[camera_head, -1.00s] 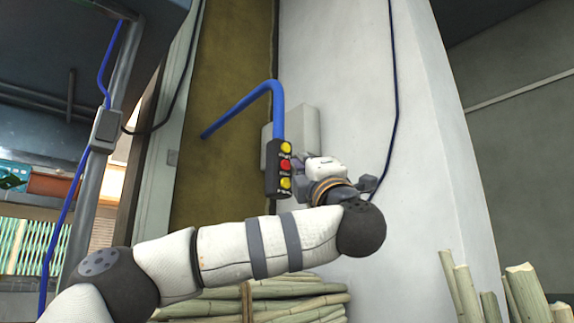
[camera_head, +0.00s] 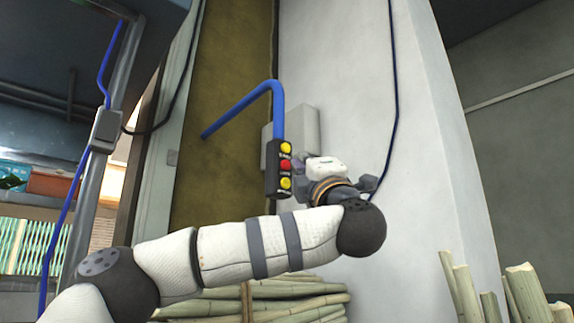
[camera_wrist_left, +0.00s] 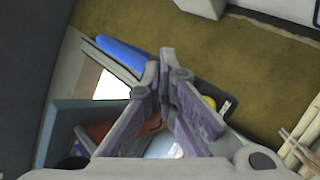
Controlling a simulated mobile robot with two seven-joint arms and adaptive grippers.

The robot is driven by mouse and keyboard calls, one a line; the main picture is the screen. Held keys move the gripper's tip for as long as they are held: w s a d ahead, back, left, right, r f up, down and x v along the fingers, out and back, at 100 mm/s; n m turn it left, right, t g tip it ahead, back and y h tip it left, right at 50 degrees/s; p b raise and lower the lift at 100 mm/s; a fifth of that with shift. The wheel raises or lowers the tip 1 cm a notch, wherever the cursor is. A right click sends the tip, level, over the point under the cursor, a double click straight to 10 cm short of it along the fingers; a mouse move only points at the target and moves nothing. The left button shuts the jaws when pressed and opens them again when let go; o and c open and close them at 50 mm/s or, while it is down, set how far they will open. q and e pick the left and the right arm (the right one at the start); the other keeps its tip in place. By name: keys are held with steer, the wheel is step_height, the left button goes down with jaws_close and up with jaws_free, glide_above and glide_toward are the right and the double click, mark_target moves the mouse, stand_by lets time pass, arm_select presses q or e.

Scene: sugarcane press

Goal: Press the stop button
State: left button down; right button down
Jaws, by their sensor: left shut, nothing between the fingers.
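A black control box (camera_head: 277,178) hangs at the end of a bent blue pipe (camera_head: 248,100). On its face are a red button (camera_head: 285,165) in the middle and yellow buttons above (camera_head: 286,148) and below it (camera_head: 285,183). The button labels are too small to read. My left gripper (camera_head: 298,164) is shut and empty, just right of the box, with its fingertips close to the red button; contact cannot be told. In the left wrist view, the shut fingers (camera_wrist_left: 165,75) cover most of the box, and one yellow button (camera_wrist_left: 209,102) shows beside them. My right gripper is out of view.
A pale wall (camera_head: 430,150) with a dark blue cable stands behind my left wrist. Cut cane stalks lie stacked below my left arm (camera_head: 290,300), and more stand upright at lower right (camera_head: 525,290). A grey post (camera_head: 85,215) stands at left.

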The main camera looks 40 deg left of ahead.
arm_select(q)
steer(key=shift+a, duration=0.45)
steer(key=shift+a, duration=0.45)
stand_by(0.7)
steer(key=shift+d, duration=0.85)
steer(key=shift+d, duration=0.1)
steer(key=d, duration=0.4)
steer(key=shift+s+d, duration=0.25)
steer(key=shift+d, duration=0.15)
steer(key=shift+f, duration=0.1)
